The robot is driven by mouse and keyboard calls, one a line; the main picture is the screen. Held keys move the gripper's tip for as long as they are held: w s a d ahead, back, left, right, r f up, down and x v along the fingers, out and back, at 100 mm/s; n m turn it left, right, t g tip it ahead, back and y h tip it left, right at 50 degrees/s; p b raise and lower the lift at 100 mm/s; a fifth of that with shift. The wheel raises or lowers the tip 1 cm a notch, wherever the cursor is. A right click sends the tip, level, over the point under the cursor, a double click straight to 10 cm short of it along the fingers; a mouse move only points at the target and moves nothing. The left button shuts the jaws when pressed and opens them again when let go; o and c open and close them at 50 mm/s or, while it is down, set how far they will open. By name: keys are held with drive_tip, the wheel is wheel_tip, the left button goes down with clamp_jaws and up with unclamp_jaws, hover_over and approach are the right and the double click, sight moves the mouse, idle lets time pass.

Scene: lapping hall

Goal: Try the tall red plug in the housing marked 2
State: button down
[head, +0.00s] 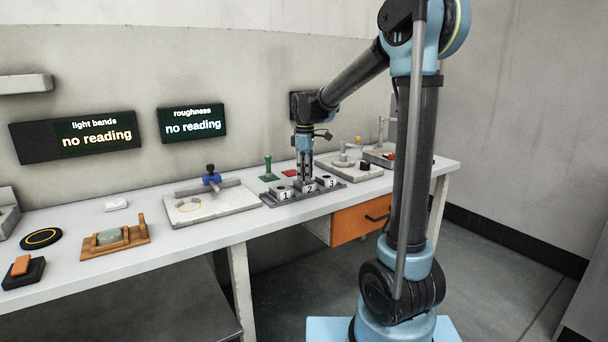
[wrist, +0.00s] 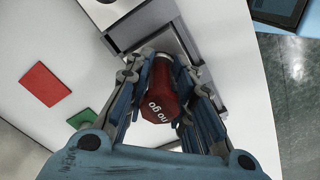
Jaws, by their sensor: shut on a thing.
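My gripper (head: 305,180) points down over the housing marked 2 (head: 310,188), the middle one of three. In the wrist view my gripper (wrist: 165,110) is shut on the red plug (wrist: 162,92), which has "no go" lettered on its top. The plug's lower end is hidden, so I cannot tell whether it is in the bore or just above it. In the head view the fingers hide the plug. The housings marked 1 (head: 284,193) and 3 (head: 330,183) stand on either side.
A green plug (head: 268,166) stands behind the housings, near a bare red pad (head: 289,172), which also shows in the wrist view (wrist: 41,84). A stone plate (head: 212,204) lies left. A fixture (head: 347,166) stands right. Both displays, light bands (head: 96,137) and roughness (head: 193,127), show "no reading".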

drive_tip(key=shift+f, duration=0.5)
idle(0.7)
drive_tip(key=shift+r, duration=0.15)
idle(1.0)
drive_tip(key=shift+r, duration=3.35)
